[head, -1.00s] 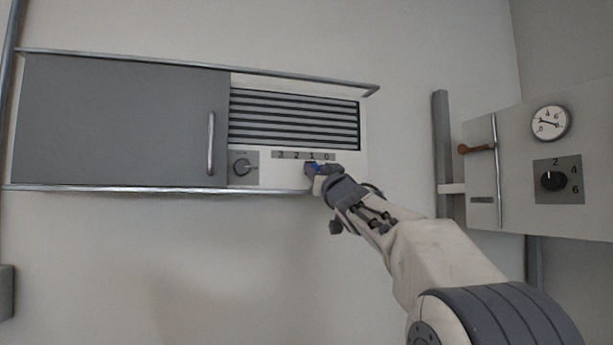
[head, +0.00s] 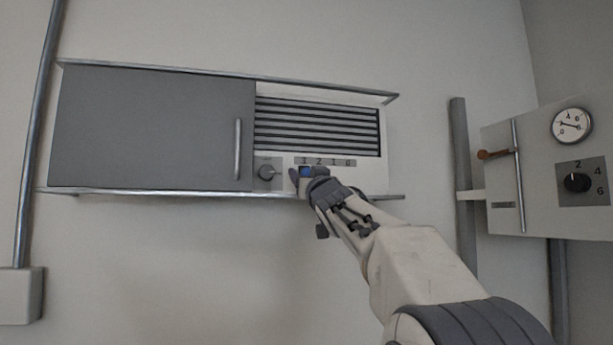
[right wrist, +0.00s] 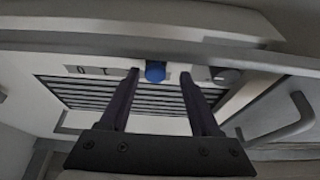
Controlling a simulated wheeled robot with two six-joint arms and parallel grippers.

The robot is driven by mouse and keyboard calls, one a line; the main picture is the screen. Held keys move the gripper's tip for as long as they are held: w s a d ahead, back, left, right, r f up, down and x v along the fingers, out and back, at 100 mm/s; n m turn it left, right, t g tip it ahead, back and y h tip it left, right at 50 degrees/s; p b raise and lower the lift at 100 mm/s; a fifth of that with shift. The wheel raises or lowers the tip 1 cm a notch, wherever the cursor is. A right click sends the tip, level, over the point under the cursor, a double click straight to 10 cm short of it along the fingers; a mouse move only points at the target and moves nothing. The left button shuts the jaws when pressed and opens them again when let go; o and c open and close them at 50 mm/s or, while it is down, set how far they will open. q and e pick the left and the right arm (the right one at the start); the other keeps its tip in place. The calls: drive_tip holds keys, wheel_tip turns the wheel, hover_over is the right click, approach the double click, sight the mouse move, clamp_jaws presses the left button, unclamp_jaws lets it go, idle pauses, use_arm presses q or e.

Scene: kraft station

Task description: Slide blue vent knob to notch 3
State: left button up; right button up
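The blue vent knob (head: 306,171) sits on the white vent panel (head: 372,176), under the 3 at the left end of the number strip (head: 325,161). My right gripper (head: 306,174) is at the knob, with one finger on each side of it. In the right wrist view the knob (right wrist: 155,71) shows between the two fingertips (right wrist: 159,75), with a gap on both sides, so the gripper is open. My left gripper is not in view.
A grey sliding door (head: 150,128) with an upright handle (head: 238,150) covers the left of the cabinet. A round dial (head: 267,172) is close left of my gripper. A metal rail (head: 130,190) runs along the cabinet bottom. A control box (head: 545,195) stands at the right.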

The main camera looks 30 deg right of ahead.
drive_tip(key=shift+d, duration=0.15)
drive_tip(key=shift+s+f+b, duration=0.2)
drive_tip(key=shift+s+b, duration=0.1)
drive_tip(key=shift+s, duration=0.1)
drive_tip(key=b+v, duration=0.3)
drive_tip(key=v, duration=0.6)
drive_tip(key=shift+s, duration=0.35)
drive_tip(key=shift+f, duration=0.15)
